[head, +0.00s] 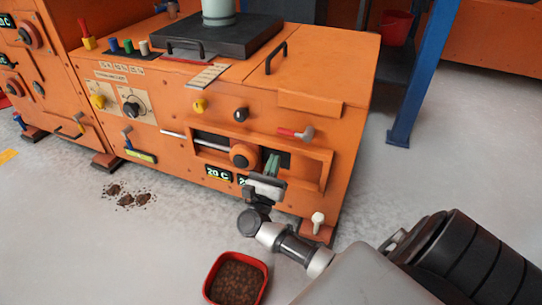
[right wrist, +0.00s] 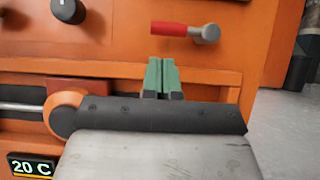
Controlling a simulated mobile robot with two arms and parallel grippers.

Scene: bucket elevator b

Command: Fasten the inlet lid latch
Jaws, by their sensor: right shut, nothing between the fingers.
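A red-handled lever (head: 296,134), which may be the latch, sits on the front of the orange machine, its red grip pointing left. It also shows in the right wrist view (right wrist: 183,31), above the fingers. My right gripper (head: 271,160) is shut and empty, with its green fingers pointing up at the machine front, below and left of the lever. The green fingers (right wrist: 160,72) are together in the right wrist view and apart from the lever. I cannot tell which panel is the inlet lid. My left gripper is out of view.
A round orange knob (head: 243,155) with a dark centre sits in a recess left of my right gripper. A black handle (head: 276,57) stands on the machine top. A red tray (head: 264,276) of brown granules stands on the floor. A blue post (head: 421,75) rises at right.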

